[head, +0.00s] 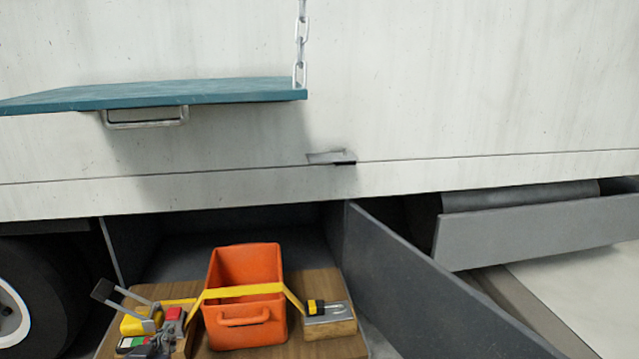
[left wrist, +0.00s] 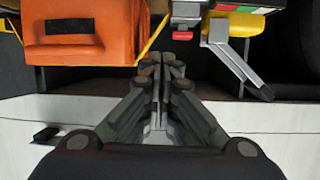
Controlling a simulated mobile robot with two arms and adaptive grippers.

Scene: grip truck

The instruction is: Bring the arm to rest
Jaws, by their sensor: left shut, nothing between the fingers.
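My left gripper (left wrist: 161,68) fills the middle of the left wrist view. Its two fingers are closed together at the tips with nothing between them. It points toward the gap between an orange bin (left wrist: 75,28) and a yellow, red and green device with a grey lever (left wrist: 238,62). It appears apart from both, though the distance is hard to judge. My right gripper is in neither view.
The orange bin (head: 225,328) stands on a wooden board (head: 215,351), with a yellow strap (head: 240,290) across it. A grey panel (head: 430,290) hangs open to the right. A teal shelf (head: 200,93) juts from the white truck side (head: 450,80). A black wheel (head: 45,290) is at left.

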